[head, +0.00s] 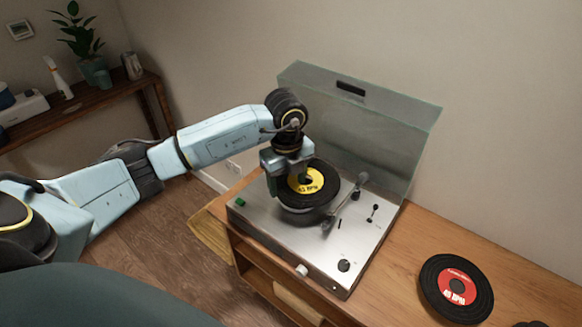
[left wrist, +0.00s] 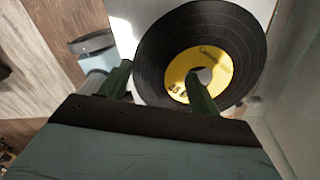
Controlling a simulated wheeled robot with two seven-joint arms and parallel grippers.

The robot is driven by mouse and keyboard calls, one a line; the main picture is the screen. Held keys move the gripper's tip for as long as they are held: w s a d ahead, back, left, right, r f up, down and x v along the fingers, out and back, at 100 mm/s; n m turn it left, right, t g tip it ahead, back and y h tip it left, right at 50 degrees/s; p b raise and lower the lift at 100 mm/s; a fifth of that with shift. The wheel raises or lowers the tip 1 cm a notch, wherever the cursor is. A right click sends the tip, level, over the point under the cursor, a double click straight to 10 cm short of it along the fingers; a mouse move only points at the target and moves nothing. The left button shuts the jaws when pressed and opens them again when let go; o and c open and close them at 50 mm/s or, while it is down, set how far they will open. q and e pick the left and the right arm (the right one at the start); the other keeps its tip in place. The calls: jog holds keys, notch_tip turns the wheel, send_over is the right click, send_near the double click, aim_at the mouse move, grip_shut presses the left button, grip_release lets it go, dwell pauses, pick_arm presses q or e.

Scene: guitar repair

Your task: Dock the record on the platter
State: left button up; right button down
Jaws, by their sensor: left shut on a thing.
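The record with the yellow label (head: 325,183) is over the platter (head: 300,215) of the silver turntable (head: 265,232). My left gripper (head: 273,184) is shut on this record at its left side. In the left wrist view the black disc with the yellow label (left wrist: 163,57) shows large, with the gripper's green fingers (left wrist: 158,84) at its near edge. The record looks slightly above the platter; whether it touches cannot be told. The spindle is hidden. My right gripper is not in view.
The turntable's clear lid (head: 385,140) stands open behind. The tonearm (head: 345,198) is right of the platter. A record with a red label (head: 457,287) lies on the wooden cabinet (head: 420,240) to the right. A side table with a plant (head: 78,35) stands far left.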

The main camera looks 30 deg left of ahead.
aim_at(286, 185)
pick_arm(q)
jog(key=n, duration=0.2)
jog(key=w+a+n, duration=0.1)
jog(key=shift+f+n, duration=0.1)
jog(key=shift+n, duration=0.3)
jog(key=shift+f+b, duration=0.45)
jog(key=shift+f, duration=0.3)
notch_tip(286, 185, down, 3)
jog(key=b, duration=0.3)
jog(key=shift+f, duration=0.1)
jog(key=shift+f+b, duration=0.35)
jog(key=shift+f, duration=0.1)
jog(key=shift+s, duration=0.15)
jog(key=shift+f, duration=0.1)
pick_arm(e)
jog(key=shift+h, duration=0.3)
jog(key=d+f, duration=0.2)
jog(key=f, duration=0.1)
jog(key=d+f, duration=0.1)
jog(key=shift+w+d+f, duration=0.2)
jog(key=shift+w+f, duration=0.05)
pick_arm(q)
jog(key=shift+s, duration=0.1)
